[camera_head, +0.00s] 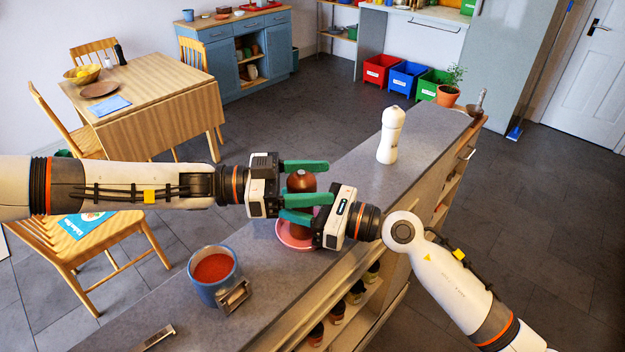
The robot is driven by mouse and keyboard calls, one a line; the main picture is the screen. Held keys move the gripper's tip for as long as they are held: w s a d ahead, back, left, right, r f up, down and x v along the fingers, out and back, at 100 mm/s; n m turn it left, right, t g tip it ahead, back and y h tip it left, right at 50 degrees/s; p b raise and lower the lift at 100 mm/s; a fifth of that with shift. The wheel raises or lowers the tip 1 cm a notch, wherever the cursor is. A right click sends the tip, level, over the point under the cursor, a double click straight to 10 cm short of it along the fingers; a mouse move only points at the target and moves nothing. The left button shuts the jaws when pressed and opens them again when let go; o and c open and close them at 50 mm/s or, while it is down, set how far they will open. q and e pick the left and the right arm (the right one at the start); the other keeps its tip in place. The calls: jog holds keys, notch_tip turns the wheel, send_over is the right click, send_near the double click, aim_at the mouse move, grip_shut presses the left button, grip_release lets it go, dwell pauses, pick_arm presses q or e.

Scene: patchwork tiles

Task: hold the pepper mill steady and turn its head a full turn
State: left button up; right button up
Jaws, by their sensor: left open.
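A dark brown, round-topped thing (300,182), which looks like the pepper mill with its head uppermost, stands at the counter's near side. My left gripper (323,182) reaches in from the left, its green fingers open on either side of the brown top. Whether they touch it cannot be told. My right gripper (293,214) comes from the right, in front of the lower part of the mill, and hides it. Its fingers overlap the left gripper's in the view, so its opening is unclear.
A pink dish (293,240) lies below the grippers. A white mill-shaped bottle (389,138) stands farther back. The counter between is clear.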

pick_arm(q)
jog(key=c, duration=1)
jog(key=shift+g, duration=0.4)
jog(key=shift+m+g, duration=1)
jog(key=shift+g, duration=0.2)
jog(key=m+g, duration=0.1)
jog(key=m+g+y, duration=0.1)
jog(key=g, duration=0.1)
jog(key=m+g, duration=0.1)
jog(key=g, duration=0.1)
jog(key=shift+s+m+y, duration=0.3)
jog(key=shift+y, duration=0.1)
jog(key=shift+s+a+m+g+y, duration=0.1)
jog(key=shift+s+m+g+y, duration=0.05)
jog(key=shift+m+g+y, duration=0.8)
jog(key=shift+s+a+m+g+y, duration=0.1)
jog(key=shift+m+g+y, duration=0.65)
jog(key=shift+g, duration=0.45)
jog(key=shift+s+a+m+g+y, duration=0.1)
jog(key=shift+s+m+g+y, duration=0.05)
jog(key=shift+m+g+y, duration=0.8)
